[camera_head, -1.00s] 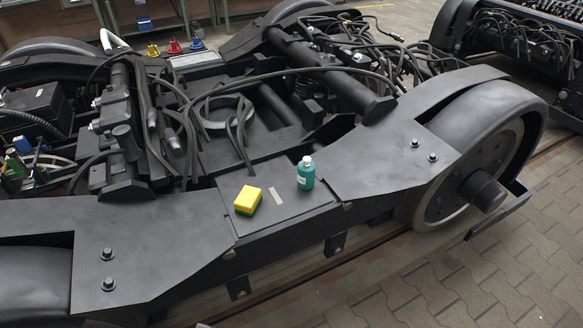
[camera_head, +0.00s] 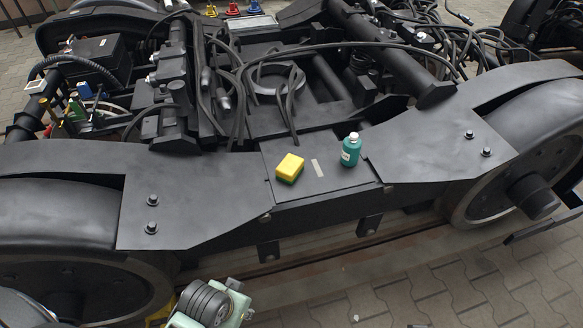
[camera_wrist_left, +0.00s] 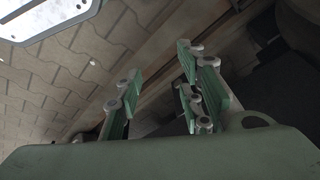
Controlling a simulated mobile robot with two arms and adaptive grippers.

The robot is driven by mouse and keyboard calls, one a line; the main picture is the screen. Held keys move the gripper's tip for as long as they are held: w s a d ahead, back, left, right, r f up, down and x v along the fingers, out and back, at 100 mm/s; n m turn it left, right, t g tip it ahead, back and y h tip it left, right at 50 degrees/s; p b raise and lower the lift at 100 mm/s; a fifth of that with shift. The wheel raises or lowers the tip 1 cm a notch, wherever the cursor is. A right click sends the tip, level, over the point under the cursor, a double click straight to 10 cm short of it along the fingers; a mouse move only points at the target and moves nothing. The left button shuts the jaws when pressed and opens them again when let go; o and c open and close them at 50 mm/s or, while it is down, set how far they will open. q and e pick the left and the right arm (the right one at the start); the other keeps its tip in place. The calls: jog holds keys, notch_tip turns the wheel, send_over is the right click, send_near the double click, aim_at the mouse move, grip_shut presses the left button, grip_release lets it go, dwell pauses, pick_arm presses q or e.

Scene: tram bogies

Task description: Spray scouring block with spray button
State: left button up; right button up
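The scouring block (camera_head: 290,167) is yellow on top with a dark green underside. It lies on the flat dark plate of the bogie frame in the head view. A teal bottle (camera_head: 350,151) with a white cap (camera_head: 353,135) and a pale label stands upright to its right, apart from it. I cannot make out a spray button beyond the cap. My left gripper (camera_wrist_left: 158,75) shows in the left wrist view with its green fingers apart and nothing between them. Paving and a dark structure lie beyond it. Neither the block nor the bottle shows there. My right gripper is not in view.
A small pale strip (camera_head: 317,168) lies between block and bottle. Cables (camera_head: 290,95) and dark machinery fill the area behind. Bolts (camera_head: 152,229) stick up from the frame. Small coloured bottles (camera_head: 76,108) stand at the left. Paved floor (camera_head: 430,285) lies open in front.

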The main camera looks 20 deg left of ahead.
pick_arm(q)
grip_shut()
dwell(1.3)
